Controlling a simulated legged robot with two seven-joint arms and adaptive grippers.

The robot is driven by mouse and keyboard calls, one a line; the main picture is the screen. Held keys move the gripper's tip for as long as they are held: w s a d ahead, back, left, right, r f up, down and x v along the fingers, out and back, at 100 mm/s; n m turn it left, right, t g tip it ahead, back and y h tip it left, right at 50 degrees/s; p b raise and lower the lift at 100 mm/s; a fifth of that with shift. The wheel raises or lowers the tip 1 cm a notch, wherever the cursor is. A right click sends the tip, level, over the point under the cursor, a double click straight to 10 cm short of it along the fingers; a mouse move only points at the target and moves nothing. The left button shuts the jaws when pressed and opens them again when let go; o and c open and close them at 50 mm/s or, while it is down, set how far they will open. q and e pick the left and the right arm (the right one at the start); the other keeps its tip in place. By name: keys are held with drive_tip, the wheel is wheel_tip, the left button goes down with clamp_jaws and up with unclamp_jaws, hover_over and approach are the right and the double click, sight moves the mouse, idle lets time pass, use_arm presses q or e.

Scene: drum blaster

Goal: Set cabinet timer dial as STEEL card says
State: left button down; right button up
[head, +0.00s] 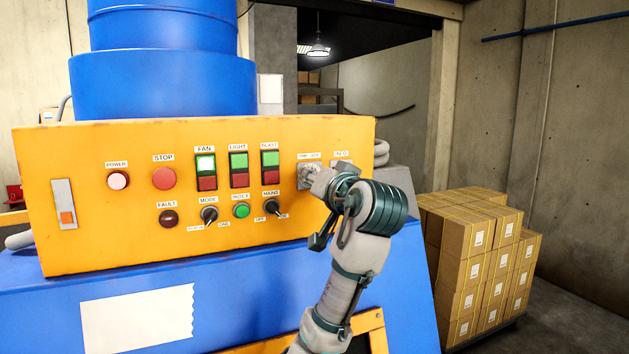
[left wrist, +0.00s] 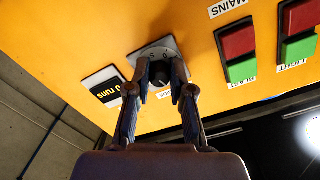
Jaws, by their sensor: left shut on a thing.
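The orange cabinet panel (head: 130,240) carries the timer dial plate (head: 304,180) near its upper right. In the left wrist view the black dial knob (left wrist: 160,72) sits on a grey plate with numbers around it, seen upside down. My left gripper (head: 318,182) is at the dial, its two fingers closed on either side of the knob; it also fills the left wrist view (left wrist: 160,88). The fingers hide part of the plate, and the pointer setting cannot be read. No card with readable STEEL text shows. My right gripper is not in view.
A small display (left wrist: 104,92) reading "0 runs" is beside the dial. Green and red switches (head: 270,168) and the MAINS knob (head: 272,206) are close left of my gripper. A blank-looking white sheet (head: 138,318) is on the blue front. Stacked boxes (head: 475,250) stand at right.

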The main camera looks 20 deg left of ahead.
use_arm(q)
drive_tip(key=shift+w+f, duration=0.15)
drive_tip(key=shift+f, duration=0.1)
drive_tip(key=c, duration=1)
unclamp_jaws()
drive_tip(key=shift+w+d+r, duration=0.1)
drive_tip(key=shift+w, duration=0.05)
drive_tip(key=v, duration=1.2)
drive_tip(key=shift+w+d, duration=0.1)
drive_tip(key=shift+d, duration=0.05)
drive_tip(key=shift+c, duration=0.2)
